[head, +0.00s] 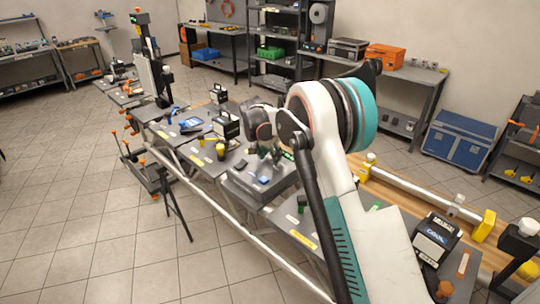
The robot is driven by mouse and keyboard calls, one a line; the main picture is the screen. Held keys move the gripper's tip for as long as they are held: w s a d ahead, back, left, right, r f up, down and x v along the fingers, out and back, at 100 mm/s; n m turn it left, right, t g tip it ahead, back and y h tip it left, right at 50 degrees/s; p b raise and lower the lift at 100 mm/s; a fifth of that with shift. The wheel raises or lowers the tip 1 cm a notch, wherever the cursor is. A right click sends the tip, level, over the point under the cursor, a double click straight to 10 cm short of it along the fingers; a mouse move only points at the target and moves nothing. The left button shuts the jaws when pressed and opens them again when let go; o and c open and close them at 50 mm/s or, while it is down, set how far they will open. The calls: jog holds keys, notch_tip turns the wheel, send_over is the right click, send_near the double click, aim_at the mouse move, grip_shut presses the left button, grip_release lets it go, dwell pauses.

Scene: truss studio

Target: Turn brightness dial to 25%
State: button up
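My white and teal arm crosses the middle and right of the head view. My gripper (266,157) hangs at the arm's far end, low over a grey box-like unit (240,187) on the long bench. The gripper is small and dark here, so I cannot tell how its fingers stand or whether they touch anything. A small blue item (265,180) shows on the unit's top, just below the gripper. I cannot make out a brightness dial; it may be too small to see or hidden by my gripper and arm.
The long bench carries black box devices (226,127), a yellow-topped item (220,150) and a device with a screen (436,238). A rail with yellow ends (484,225) lies at right. A blue chest (458,143) stands on the floor. The floor at left is mostly clear.

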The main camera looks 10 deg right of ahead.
jog(key=v, duration=1.2)
jog(key=s+d+r+n+t+y, duration=0.1)
jog(key=s+r+n, duration=0.1)
jog(key=s+r, duration=0.35)
jog(key=s+d+r+n+b, duration=0.1)
jog(key=s+r, duration=0.1)
jog(key=s, duration=0.7)
jog(key=s+d+r+n+t+y, duration=0.1)
jog(key=s+r+n, duration=0.15)
jog(key=s, duration=0.45)
jog(key=s+f+n+t+b, duration=0.1)
jog(key=s+f+n, duration=0.1)
jog(key=s, duration=1)
jog(key=s+d+f+n+t+y, duration=0.1)
jog(key=s+f, duration=0.4)
jog(key=s, duration=0.7)
jog(key=shift+s+n+b, duration=0.25)
jog(key=shift+n+b, duration=0.15)
jog(key=shift+n, duration=0.25)
